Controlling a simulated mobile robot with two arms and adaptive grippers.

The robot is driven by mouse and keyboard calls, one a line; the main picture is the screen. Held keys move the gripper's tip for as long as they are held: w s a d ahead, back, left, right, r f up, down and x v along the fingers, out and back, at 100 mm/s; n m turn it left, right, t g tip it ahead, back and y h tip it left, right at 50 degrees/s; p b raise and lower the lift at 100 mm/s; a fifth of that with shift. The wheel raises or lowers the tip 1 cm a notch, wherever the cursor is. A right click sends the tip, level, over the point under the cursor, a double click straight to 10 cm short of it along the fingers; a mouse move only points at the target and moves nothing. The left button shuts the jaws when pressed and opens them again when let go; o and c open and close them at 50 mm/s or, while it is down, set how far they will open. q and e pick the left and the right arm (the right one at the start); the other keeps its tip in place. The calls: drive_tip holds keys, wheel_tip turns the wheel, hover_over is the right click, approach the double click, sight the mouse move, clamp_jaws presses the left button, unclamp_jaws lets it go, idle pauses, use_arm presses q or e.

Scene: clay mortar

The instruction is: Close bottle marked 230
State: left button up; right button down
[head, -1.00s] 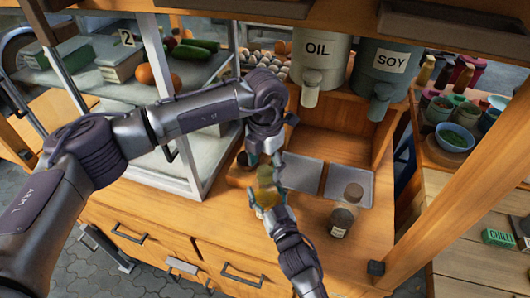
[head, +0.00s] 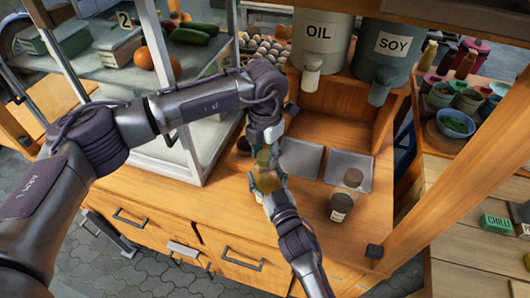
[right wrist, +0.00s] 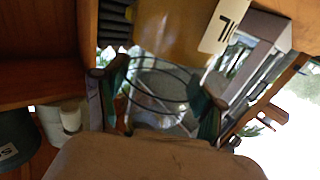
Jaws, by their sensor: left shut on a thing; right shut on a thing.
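My left gripper (head: 262,150) comes down from above and is shut on a small greenish-brown piece (head: 263,158), too small to identify. Just below it, my right gripper (head: 268,187) is shut on an amber, bottle-like thing (head: 267,182). The two held things are close together above the counter; I cannot tell whether they touch. In the right wrist view, clear glass with round outlines (right wrist: 160,90) lies between the right fingers (right wrist: 162,98). No mark 230 is readable.
A dark-topped bottle (head: 342,206) with an unreadable label stands on the counter to the right. Metal trays (head: 300,158) lie behind, below the OIL (head: 318,45) and SOY (head: 390,58) containers. A glass case (head: 190,150) is at left.

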use_arm(q)
drive_tip(key=o, duration=1.4)
drive_tip(key=shift+c, duration=0.2)
drive_tip(key=shift+r, duration=0.1)
wheel_tip(320, 180, up, 12)
use_arm(e)
unclamp_jaws()
drive_tip(key=v, duration=1.2)
